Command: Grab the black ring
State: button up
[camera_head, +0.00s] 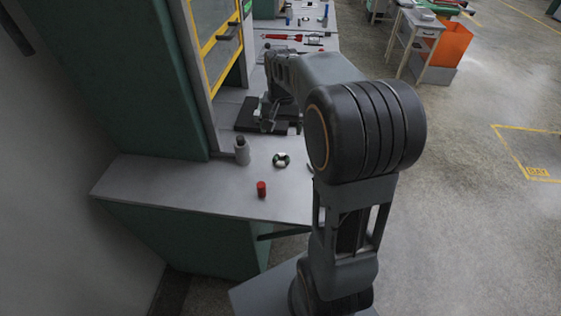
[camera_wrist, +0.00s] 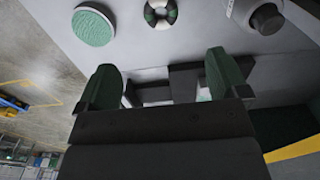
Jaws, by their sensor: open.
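A small ring banded in dark and white (camera_head: 281,160) lies on the grey counter in the head view. In the wrist view the ring (camera_wrist: 160,13) is at the top edge, its bands dark green and white, partly cut off. No plain all-black ring is clear in either view. My gripper (camera_wrist: 165,78) is open, with its two green fingers apart and the ring beyond the fingertips, not between them. In the head view my gripper (camera_head: 268,117) is over the counter, farther back than the ring, and my arm hides part of it.
A grey bottle with a dark cap (camera_head: 241,151) stands left of the ring, and a red cylinder (camera_head: 261,189) stands nearer. A green-topped disc (camera_wrist: 93,27) shows in the wrist view. A dark plate (camera_head: 246,116) lies by my gripper. A green cabinet (camera_head: 120,70) borders the counter.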

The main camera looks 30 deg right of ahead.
aim_at(281, 161)
jog(key=f, duration=1.3)
jog(key=shift+w+d+f, duration=0.15)
jog(key=shift+w+f, duration=0.25)
jog(key=c, duration=1)
jog(key=shift+r, duration=0.15)
